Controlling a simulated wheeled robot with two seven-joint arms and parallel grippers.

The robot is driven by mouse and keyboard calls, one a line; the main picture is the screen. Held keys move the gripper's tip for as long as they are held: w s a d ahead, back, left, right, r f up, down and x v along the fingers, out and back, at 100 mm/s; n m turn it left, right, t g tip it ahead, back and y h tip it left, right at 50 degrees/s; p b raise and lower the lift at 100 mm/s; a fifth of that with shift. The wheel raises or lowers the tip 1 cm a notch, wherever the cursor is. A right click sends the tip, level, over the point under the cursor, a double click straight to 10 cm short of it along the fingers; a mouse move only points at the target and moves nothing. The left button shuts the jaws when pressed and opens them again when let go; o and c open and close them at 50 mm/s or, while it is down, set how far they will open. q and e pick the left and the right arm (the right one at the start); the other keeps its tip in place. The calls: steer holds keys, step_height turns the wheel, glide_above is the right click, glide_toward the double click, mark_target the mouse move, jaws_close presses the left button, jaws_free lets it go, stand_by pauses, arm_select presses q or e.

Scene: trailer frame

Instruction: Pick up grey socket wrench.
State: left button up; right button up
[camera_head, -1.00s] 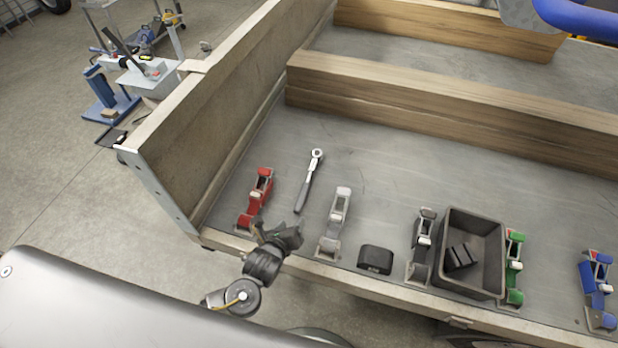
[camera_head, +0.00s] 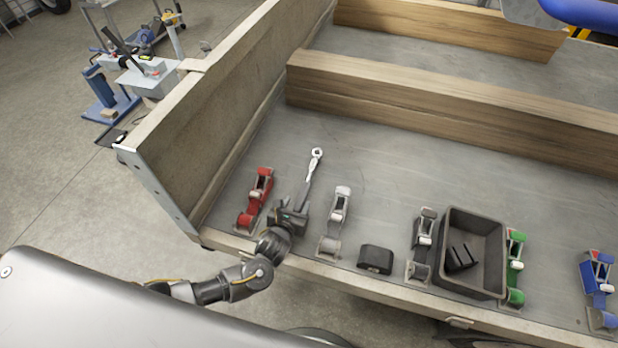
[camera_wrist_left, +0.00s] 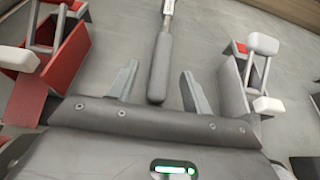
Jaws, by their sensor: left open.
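The grey socket wrench (camera_head: 313,166) lies on the trailer bed, its chrome head pointing away from me and its dark handle towards me. In the left wrist view its handle (camera_wrist_left: 160,68) lies between the two fingers, with its end just inside the gap. My left gripper (camera_head: 298,205) is open over the handle's near end and hides part of it in the head view. The fingers also show in the left wrist view (camera_wrist_left: 157,88), apart from the handle on both sides. My right gripper is not in view.
A red ratchet strap (camera_head: 256,197) stands close left of my gripper and a grey-white one (camera_head: 337,218) close right. Further right are a black block (camera_head: 376,259), a dark strap (camera_head: 421,245) and a dark bin (camera_head: 482,218). The bed beyond the wrench is clear up to a wooden beam (camera_head: 440,104).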

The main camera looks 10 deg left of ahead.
mark_target(302, 195)
arm_select(q)
steer(key=shift+r+x, duration=0.2)
steer(key=shift+x, duration=2.4)
steer(key=shift+c, duration=0.3)
jaws_close()
steer(key=shift+w, duration=0.1)
steer(key=shift+r, duration=0.15)
step_height(302, 195, up, 10)
steer(key=shift+f+p, duration=0.1)
steer(key=shift+p, duration=0.4)
